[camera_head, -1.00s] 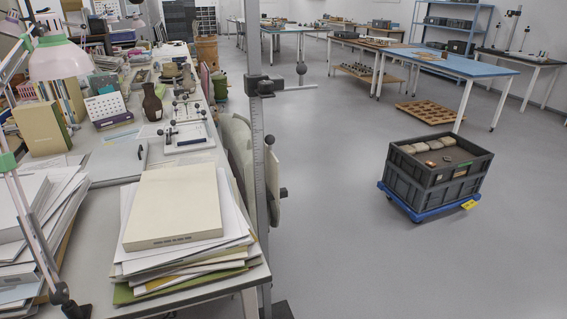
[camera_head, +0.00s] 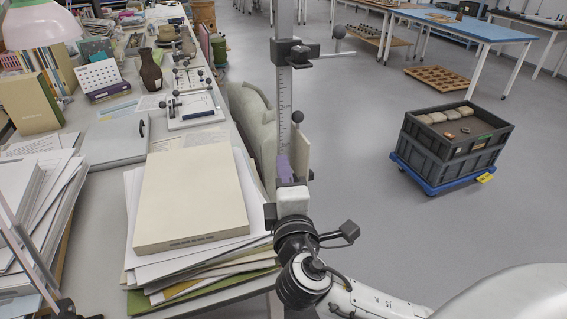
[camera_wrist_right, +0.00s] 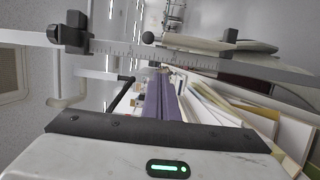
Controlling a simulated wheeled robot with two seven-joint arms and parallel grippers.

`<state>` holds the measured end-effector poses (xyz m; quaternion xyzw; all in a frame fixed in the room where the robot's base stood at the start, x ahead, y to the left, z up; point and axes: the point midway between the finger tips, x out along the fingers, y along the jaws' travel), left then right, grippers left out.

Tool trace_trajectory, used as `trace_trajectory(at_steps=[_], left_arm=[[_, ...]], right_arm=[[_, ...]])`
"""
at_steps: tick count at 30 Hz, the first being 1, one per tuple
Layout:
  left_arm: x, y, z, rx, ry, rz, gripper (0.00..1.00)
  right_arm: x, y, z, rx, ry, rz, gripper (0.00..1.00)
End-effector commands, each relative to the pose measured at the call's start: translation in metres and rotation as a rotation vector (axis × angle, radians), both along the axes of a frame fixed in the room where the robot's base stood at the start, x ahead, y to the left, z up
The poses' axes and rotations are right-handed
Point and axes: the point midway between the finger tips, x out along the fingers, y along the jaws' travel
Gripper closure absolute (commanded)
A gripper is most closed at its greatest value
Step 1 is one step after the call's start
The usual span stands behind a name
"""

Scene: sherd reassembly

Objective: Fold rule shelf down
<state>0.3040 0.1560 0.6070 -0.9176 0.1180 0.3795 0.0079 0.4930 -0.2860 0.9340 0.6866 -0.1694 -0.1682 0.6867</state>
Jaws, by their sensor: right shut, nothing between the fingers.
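The upright steel rule (camera_head: 285,100) with a printed scale stands at the right edge of the bench. A dark clamp (camera_head: 292,52) with a sideways arm and a round knob sits high on it. A pale flat panel, seemingly the shelf (camera_head: 303,155), stands on edge beside the rule, with a dark knob at its top. My right gripper (camera_head: 285,165) is in front of the rule, low beside the panel, its purple fingers shut and empty. In the right wrist view the rule (camera_wrist_right: 215,61) runs across beyond the fingers (camera_wrist_right: 158,95). I cannot tell whether they touch anything.
Stacked papers and a cream box (camera_head: 190,200) lie on the bench just left of my right gripper. A grey-green padded form (camera_head: 252,125) stands behind the rule. A grey crate (camera_head: 450,145) on a blue dolly stands on open floor to the right.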

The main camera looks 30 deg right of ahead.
Motion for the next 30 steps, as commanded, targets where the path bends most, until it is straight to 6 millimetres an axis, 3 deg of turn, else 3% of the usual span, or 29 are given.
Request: trace_trajectory(at_steps=[10, 18, 30], left_arm=[[-0.010, 0.001, -0.004, 0.001, 0.025, 0.002, 0.69], [-0.004, 0.003, 0.003, 0.001, 0.011, 0.006, 0.69], [0.000, 0.004, 0.005, 0.002, 0.002, 0.007, 0.69]], right_arm=[[0.067, -0.035, 0.002, -0.003, -0.002, -0.002, 1.00], [0.056, -0.068, 0.000, -0.003, 0.003, 0.001, 1.00], [0.055, -0.072, -0.001, 0.000, 0.001, 0.001, 1.00]])
